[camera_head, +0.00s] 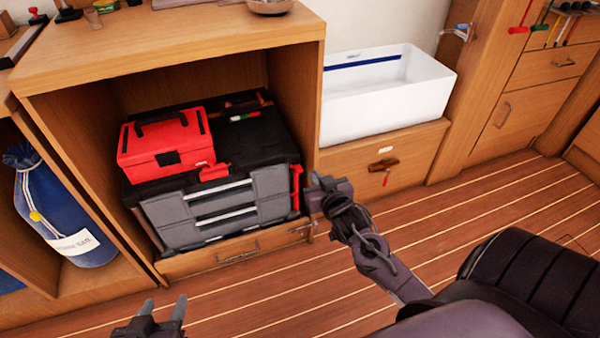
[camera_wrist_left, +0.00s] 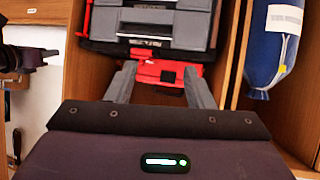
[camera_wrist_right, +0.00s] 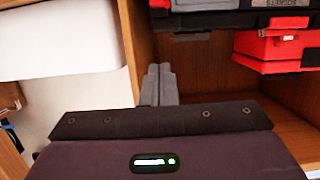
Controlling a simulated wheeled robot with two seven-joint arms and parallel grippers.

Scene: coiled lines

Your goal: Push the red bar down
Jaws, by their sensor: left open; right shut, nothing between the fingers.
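A red upright bar-like piece (camera_head: 296,187) is at the right front side of a black and grey toolbox (camera_head: 217,207) in an open wooden cabinet. Another red piece (camera_head: 213,172) lies at the box's upper front edge; I cannot tell for certain which is the task's bar. My right gripper (camera_head: 317,194) is shut and empty, just right of the upright red piece, in front of the cabinet's side panel. Its shut fingers (camera_wrist_right: 159,72) show in the right wrist view. My left gripper (camera_head: 164,307) is open and empty, low in front of the cabinet.
A smaller red toolbox (camera_head: 165,150) sits on the black top. A wooden drawer (camera_head: 240,252) is below. A white bin (camera_head: 385,100) stands at right, a blue bag (camera_head: 60,210) at left. The cabinet's side panel (camera_head: 297,80) borders the opening. The striped floor in front is open.

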